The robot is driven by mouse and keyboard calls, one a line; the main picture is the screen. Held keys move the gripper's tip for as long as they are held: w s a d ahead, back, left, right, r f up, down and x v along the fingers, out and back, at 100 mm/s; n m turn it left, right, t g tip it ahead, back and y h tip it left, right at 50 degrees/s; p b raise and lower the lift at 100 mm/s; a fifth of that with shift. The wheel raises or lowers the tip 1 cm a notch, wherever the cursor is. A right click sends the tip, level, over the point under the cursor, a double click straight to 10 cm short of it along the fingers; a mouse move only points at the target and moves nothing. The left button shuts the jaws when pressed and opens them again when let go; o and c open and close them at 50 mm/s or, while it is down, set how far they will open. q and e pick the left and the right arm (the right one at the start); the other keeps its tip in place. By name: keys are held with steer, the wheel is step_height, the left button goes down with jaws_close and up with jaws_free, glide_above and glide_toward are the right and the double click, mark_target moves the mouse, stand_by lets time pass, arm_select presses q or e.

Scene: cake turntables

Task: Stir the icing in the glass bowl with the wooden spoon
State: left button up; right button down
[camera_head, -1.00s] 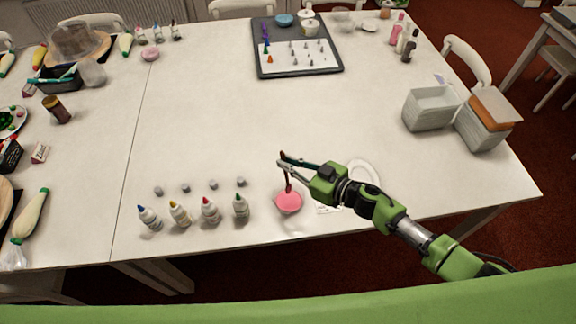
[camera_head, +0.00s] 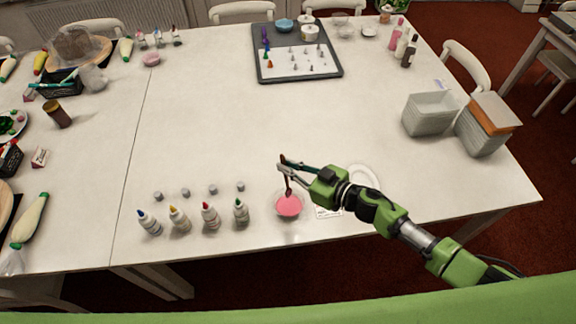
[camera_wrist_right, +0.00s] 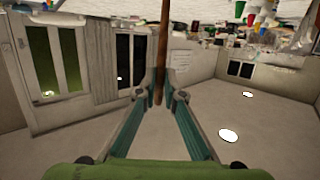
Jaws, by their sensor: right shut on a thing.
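The glass bowl (camera_head: 289,206) with pink icing stands near the front edge of the table. My right gripper (camera_head: 284,162) is above the bowl, shut on the wooden spoon (camera_head: 288,183). The spoon points down, its lower end at the icing; how deep it sits in the icing I cannot tell. In the right wrist view the spoon handle (camera_wrist_right: 162,45) runs upright between the closed fingertips (camera_wrist_right: 158,88). My left gripper is not in view.
Several piping bottles (camera_head: 209,216) stand left of the bowl, with small grey caps (camera_head: 213,189) behind them. A white plate (camera_head: 371,172) lies partly behind my right arm. Stacked containers (camera_head: 430,113) stand at the right. The table's middle is clear.

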steer(key=shift+r, duration=0.1)
step_height(320, 180, up, 5)
steer(key=shift+f, duration=0.1)
stand_by(0.3)
steer(key=shift+a, duration=0.1)
stand_by(0.4)
